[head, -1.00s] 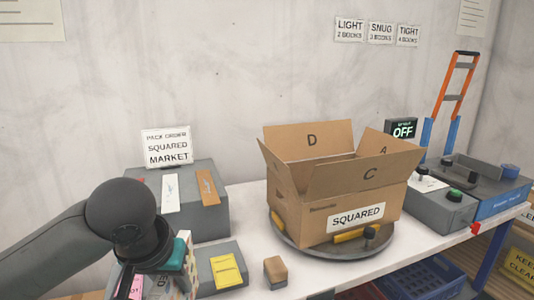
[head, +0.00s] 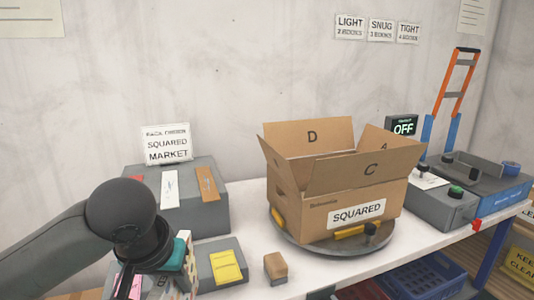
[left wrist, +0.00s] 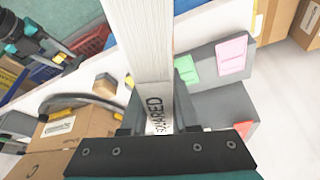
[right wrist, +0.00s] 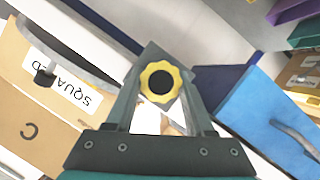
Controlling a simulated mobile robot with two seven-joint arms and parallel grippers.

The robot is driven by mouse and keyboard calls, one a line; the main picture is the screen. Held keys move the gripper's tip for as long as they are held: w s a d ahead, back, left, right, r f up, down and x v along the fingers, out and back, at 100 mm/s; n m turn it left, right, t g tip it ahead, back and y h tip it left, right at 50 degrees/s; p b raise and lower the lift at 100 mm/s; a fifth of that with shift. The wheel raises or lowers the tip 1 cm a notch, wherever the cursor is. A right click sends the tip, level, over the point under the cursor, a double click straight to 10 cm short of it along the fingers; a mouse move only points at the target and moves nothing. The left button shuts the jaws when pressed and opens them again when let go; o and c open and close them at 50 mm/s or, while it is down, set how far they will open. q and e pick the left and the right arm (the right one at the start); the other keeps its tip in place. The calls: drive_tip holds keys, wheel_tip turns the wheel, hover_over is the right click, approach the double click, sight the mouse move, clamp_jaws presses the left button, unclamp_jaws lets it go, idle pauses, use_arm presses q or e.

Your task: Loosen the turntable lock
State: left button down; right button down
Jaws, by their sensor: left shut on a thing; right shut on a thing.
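A yellow lobed knob (right wrist: 160,82) with a black centre sits between the fingers of my right gripper (right wrist: 160,95), which is shut on it. In the left wrist view my right gripper (left wrist: 62,60) is small at the upper left. The round grey turntable (head: 318,246) carries an open carton (head: 320,200) labelled SQUARED, with its flaps up. A black knob (head: 371,229) stands at the turntable's front rim. My left gripper (head: 165,262) is shut on a book with white pages (left wrist: 152,50) and a SQUARED spine, held at the left of the table.
A brown-topped block (head: 276,266) and a grey block with a yellow pad (head: 226,267) stand left of the turntable. A grey unit (head: 445,205) with a green button is at the right, by a display reading OFF (head: 403,127). A blue crate (head: 425,278) is below the table.

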idle(0.3)
use_arm(q)
drive_tip(key=shift+f+b, duration=0.7)
drive_tip(key=shift+b, duration=0.05)
use_arm(e)
drive_tip(key=shift+a+f+n+t+h, duration=0.1)
drive_tip(key=shift+f+n+t+h, duration=0.2)
drive_tip(key=shift+n, duration=0.4)
use_arm(q)
drive_tip(key=shift+f+b, duration=0.55)
use_arm(e)
drive_tip(key=shift+r+n+h, duration=0.2)
drive_tip(key=shift+n+h, duration=0.1)
drive_tip(key=shift+n, duration=0.2)
use_arm(q)
drive_tip(key=shift+f+b, duration=0.8)
use_arm(e)
drive_tip(key=shift+f+n+t+h, duration=0.15)
drive_tip(key=shift+n+t+h, duration=0.2)
drive_tip(key=shift+n, duration=0.25)
use_arm(q)
drive_tip(key=shift+f+b, duration=0.8)
use_arm(e)
drive_tip(key=shift+n+t, duration=0.35)
drive_tip(key=shift+n, duration=0.15)
use_arm(q)
drive_tip(key=shift+f, duration=0.15)
